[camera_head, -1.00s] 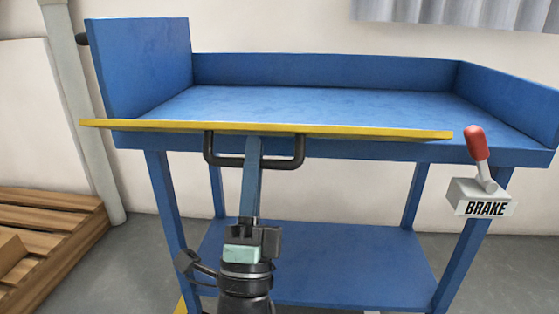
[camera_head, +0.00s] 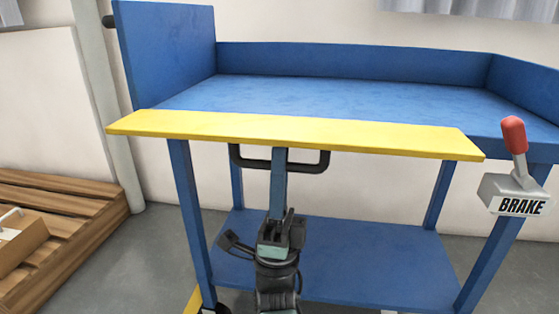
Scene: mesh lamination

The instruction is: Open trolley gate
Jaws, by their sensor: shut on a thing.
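The trolley (camera_head: 350,93) is blue, with a raised tray top, and stands in front of me. Its gate (camera_head: 300,132) is a long yellow panel along the near side of the tray, tilted so that its broad face shows. A black U-shaped handle (camera_head: 322,163) hangs below the gate's near edge. My gripper (camera_head: 280,156) reaches up from below and is shut on the middle of the handle. Its long blue fingers hide part of the handle, and the exact contact is hard to see.
A red-knobbed brake lever (camera_head: 513,134) on a grey box marked BRAKE (camera_head: 518,200) is at the right. A lower blue shelf (camera_head: 350,265) lies behind my arm. Wooden pallets (camera_head: 65,225) with a box (camera_head: 20,242) stand at the left by a pipe.

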